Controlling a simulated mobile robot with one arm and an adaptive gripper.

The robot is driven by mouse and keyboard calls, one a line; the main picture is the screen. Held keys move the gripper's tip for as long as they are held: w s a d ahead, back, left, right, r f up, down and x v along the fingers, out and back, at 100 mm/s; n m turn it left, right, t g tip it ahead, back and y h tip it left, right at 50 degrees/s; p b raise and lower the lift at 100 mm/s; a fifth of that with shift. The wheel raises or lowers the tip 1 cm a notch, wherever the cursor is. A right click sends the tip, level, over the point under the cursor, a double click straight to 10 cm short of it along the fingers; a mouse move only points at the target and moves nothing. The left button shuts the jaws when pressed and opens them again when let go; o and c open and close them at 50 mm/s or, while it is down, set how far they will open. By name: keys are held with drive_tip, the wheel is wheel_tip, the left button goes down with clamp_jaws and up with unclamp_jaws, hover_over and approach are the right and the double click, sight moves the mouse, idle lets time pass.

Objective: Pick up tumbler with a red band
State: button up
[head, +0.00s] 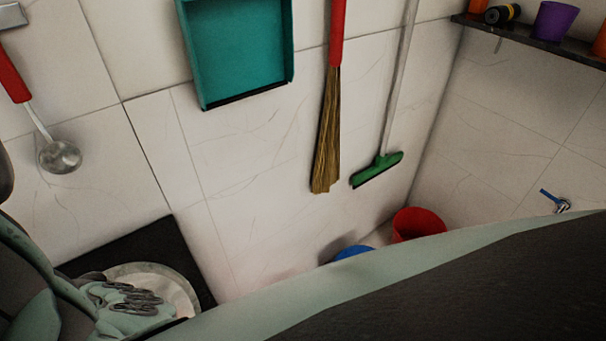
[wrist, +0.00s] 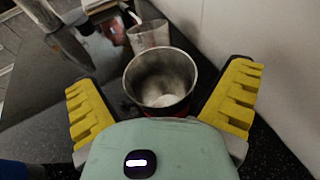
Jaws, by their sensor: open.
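In the wrist view, a metal tumbler (wrist: 160,75) stands upright with its open mouth toward the camera. A strip of red shows low on its near side, mostly hidden behind my gripper's body. My gripper (wrist: 161,88) is open, with one yellow finger to the left of the tumbler and one to the right. A dark gap shows on the left; on the right the finger is close to the wall of the tumbler, and I cannot tell whether it touches. I cannot make out the tumbler in the head view.
A pale wall (wrist: 268,50) rises close on the right. In the head view, a teal dustpan (head: 238,50), a broom (head: 328,130) and a ladle (head: 59,156) hang on the tiles; a red bucket (head: 418,222) is below.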

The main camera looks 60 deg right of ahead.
drive_tip(key=shift+w+a+f, duration=0.25)
drive_tip(key=shift+w+a, duration=0.05)
drive_tip(key=shift+a, duration=0.25)
drive_tip(key=shift+d, duration=0.1)
drive_tip(key=c, duration=1.3)
